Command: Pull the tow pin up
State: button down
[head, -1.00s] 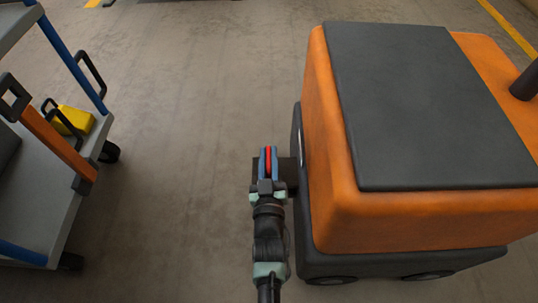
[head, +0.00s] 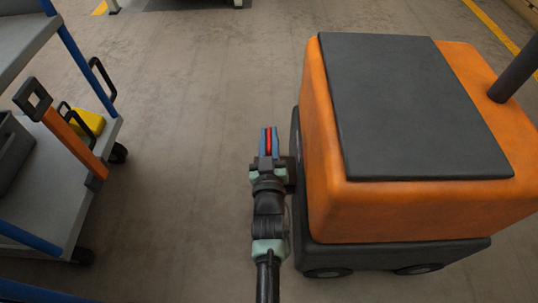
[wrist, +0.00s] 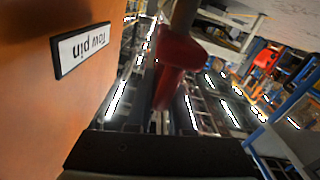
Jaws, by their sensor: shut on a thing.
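The tow pin has a red grip (head: 268,141), seen between the two blue fingers of my gripper (head: 269,134) in the head view. My gripper is shut on it, beside the left side of the orange tow vehicle (head: 330,200). In the wrist view the red grip (wrist: 178,65) is blurred, with a grey shaft (wrist: 184,14) running from it to the top edge of the picture. A white label reading "Tow pin" (wrist: 83,48) shows upside down on the orange body. The lower end of the pin is hidden in the head view.
A grey cart (head: 50,190) with blue posts stands at the left, holding a yellow item (head: 90,122) and an orange bar with a black handle (head: 70,138). The floor (head: 190,110) between cart and vehicle is clear. A dark post (head: 515,75) rises at the right.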

jog(key=shift+s+d+f, duration=0.1)
jog(key=shift+d, duration=0.15)
jog(key=c, duration=0.9)
grip_release()
jog(key=shift+o, duration=0.3)
jog(key=shift+a, duration=0.1)
jog(key=s+p, duration=0.6)
jog(key=s, duration=0.7)
jog(key=shift+p, duration=0.3)
